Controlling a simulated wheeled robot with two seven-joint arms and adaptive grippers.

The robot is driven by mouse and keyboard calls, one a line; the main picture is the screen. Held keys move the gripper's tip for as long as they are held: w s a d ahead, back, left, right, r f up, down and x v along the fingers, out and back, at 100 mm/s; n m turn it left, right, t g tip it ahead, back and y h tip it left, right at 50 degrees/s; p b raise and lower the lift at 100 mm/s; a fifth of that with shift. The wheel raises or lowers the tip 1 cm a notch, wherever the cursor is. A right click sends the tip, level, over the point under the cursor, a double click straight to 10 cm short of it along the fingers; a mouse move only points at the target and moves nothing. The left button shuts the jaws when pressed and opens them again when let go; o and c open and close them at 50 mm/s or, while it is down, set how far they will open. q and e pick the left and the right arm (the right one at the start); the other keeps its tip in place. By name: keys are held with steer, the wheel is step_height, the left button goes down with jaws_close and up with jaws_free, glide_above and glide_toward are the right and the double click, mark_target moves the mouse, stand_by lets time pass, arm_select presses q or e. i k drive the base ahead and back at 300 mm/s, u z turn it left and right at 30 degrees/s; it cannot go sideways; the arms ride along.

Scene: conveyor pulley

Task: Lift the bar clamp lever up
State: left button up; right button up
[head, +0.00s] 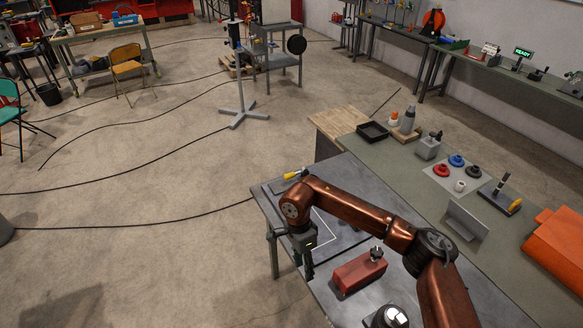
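I cannot clearly make out which item is the bar clamp. A small yellow-handled piece (293,174) lies low at the far left corner of the grey table. Another fixture (502,197) on the green-grey bench has a dark plate, an upright handle and a yellow-tipped part. My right gripper (308,272) hangs fingers down at the table's left edge, nearer to me than the yellow-handled piece and apart from it. Its dark fingers are too small to show whether they are open, and I see nothing held in it. My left gripper is out of view.
A red block (355,275) with a dark knob sits on the grey table (268,201), right of my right gripper. A grey angled plate (465,221), red and blue round parts (456,160) and an orange case (556,248) are on the bench. The floor to the left is open, with cables.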

mark_target(289, 176)
steer(key=u, duration=0.05)
steer(key=i, duration=1.8)
